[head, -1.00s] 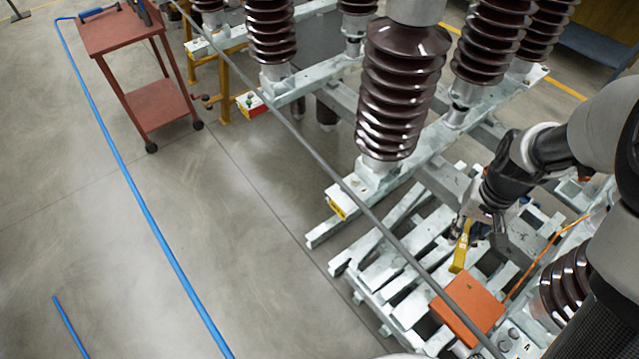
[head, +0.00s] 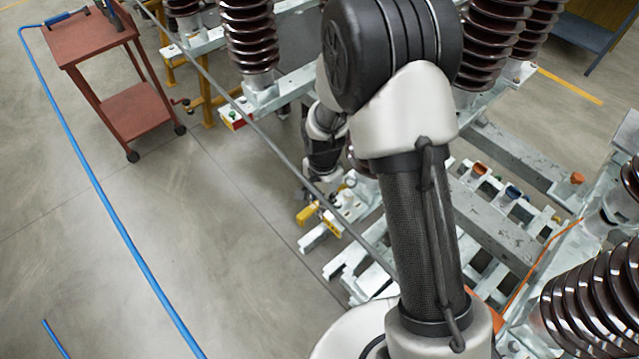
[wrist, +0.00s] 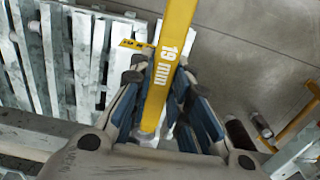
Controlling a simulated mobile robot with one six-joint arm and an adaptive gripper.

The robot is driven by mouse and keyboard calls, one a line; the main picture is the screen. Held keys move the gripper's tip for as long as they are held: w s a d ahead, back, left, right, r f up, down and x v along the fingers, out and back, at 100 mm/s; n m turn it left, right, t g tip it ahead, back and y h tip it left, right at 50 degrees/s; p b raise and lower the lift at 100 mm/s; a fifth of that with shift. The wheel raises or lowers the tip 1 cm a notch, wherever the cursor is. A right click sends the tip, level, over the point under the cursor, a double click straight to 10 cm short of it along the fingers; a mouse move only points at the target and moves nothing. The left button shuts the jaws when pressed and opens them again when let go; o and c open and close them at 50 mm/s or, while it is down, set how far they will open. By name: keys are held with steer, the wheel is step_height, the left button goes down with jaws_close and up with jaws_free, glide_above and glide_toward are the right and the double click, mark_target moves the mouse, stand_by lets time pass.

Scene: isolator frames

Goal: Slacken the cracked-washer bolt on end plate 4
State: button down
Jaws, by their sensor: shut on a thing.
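My gripper (wrist: 158,88) is shut on a yellow spanner (wrist: 172,45) marked "19 mm", which points away from the jaws in the wrist view. In the head view my gripper (head: 336,190) is low beside the end of a grey steel beam, partly hidden by my arm. The yellow spanner (head: 306,214) shows there at the beam's left end. A yellow label plate (wrist: 134,44) lies just left of the spanner in the wrist view; its number is unreadable. I cannot make out the cracked-washer bolt.
Brown ribbed insulators (head: 250,40) stand on grey beams. A grey rod crosses diagonally in front of them. Slatted grey steel (head: 365,275) lies below my arm. An orange cable (head: 535,265) runs at right. A red trolley (head: 135,108) and blue hose (head: 110,215) are left, with open floor between.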

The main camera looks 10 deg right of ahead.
steer(key=shift+w+a+f, duration=0.1)
steer(key=shift+a+f, duration=0.05)
steer(key=shift+f+b, duration=0.75)
steer(key=shift+f, duration=0.1)
steer(key=shift+f+b, duration=0.6)
steer(key=shift+f, duration=0.35)
steer(key=shift+f+b, duration=0.85)
steer(key=shift+f, duration=0.3)
